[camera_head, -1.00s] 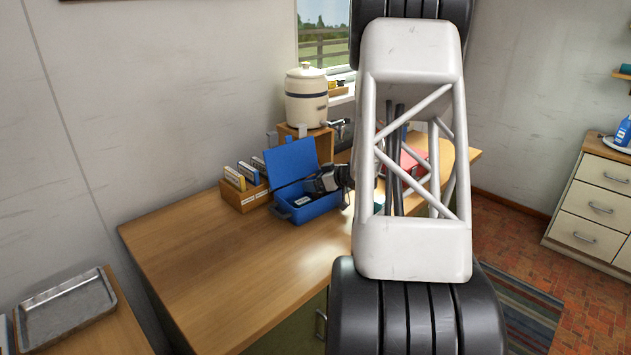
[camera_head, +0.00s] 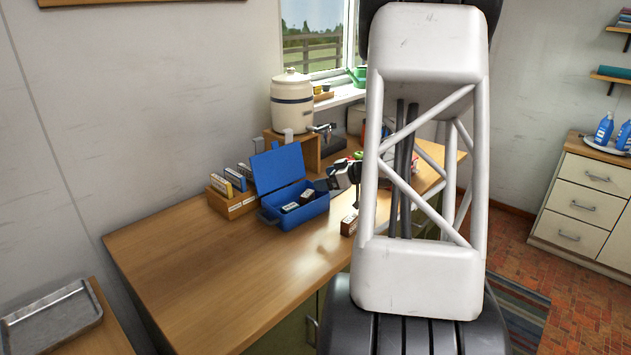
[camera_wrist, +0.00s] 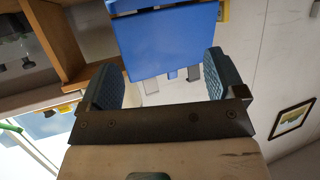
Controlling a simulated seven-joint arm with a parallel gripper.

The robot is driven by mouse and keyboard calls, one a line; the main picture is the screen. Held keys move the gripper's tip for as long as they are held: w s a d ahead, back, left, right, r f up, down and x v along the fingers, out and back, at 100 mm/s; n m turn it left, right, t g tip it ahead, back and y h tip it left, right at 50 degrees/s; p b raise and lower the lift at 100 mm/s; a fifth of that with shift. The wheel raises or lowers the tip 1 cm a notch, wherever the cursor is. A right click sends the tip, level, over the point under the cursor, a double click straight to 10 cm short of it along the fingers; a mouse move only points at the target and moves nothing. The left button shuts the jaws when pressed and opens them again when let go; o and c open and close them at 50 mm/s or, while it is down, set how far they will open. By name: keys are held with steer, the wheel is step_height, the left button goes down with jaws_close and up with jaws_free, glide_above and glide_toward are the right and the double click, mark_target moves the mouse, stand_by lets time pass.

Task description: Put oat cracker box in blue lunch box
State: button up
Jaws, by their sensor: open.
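The blue lunch box (camera_head: 300,211) stands open on the wooden table, its lid (camera_head: 278,168) tilted up at the back. Two small dark boxes with pale labels, a left one (camera_head: 291,207) and a right one (camera_head: 307,197), lie inside it. Their print is too small to read, so I cannot tell whether one is the oat cracker box. My gripper (camera_head: 327,180) is just right of the lunch box, above the table. In the wrist view my gripper (camera_wrist: 160,82) is open with nothing between the fingers, and the blue lid (camera_wrist: 168,38) shows beyond.
A small brown box (camera_head: 349,225) with a pale label stands on the table, right of the lunch box. A wooden rack (camera_head: 232,203) of upright boxes is at left. A cream crock (camera_head: 292,100) sits on a wooden stand behind. The table's front left is clear.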

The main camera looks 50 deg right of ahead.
steer(key=shift+v, duration=1.25)
steer(key=w+a+r+m+h, duration=0.1)
steer(key=w+a+r+h, duration=0.5)
steer(key=a+r, duration=0.4)
steer(key=s+a+r+m+g+h, duration=0.1)
steer(key=a+r+m+g+h, duration=0.2)
steer(key=a, duration=1.1)
steer(key=s+a+f+g+y, duration=0.3)
steer(key=s+a+g+y, duration=0.2)
steer(key=s+a, duration=2.3)
steer(key=a+g, duration=0.2)
steer(key=a, duration=0.1)
steer(key=shift+f, duration=0.2)
